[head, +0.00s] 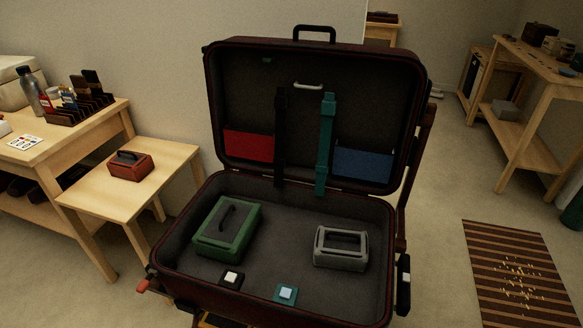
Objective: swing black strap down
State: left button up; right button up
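The dark red suitcase (175,262) stands open with its lid raised at the back. The black strap (280,140) hangs upright against the inside of the lid, left of the middle. Its lower end reaches the hinge side of the base. A teal strap (325,145) hangs parallel to it on the right. A black buckle with a white button (231,279) sits at the front inside edge of the base, and a teal buckle (286,293) is to its right. Neither of my grippers can be made out in the head view.
A green case (215,250) and a grey case (340,262) lie in the base, with bare floor between them. The lid has a red pocket (249,145) and a blue pocket (362,164). A side table (85,195) with a red-brown box (130,170) stands left.

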aim_at(279, 160)
jog(key=j+z, duration=1)
jog(key=k+j, duration=0.05)
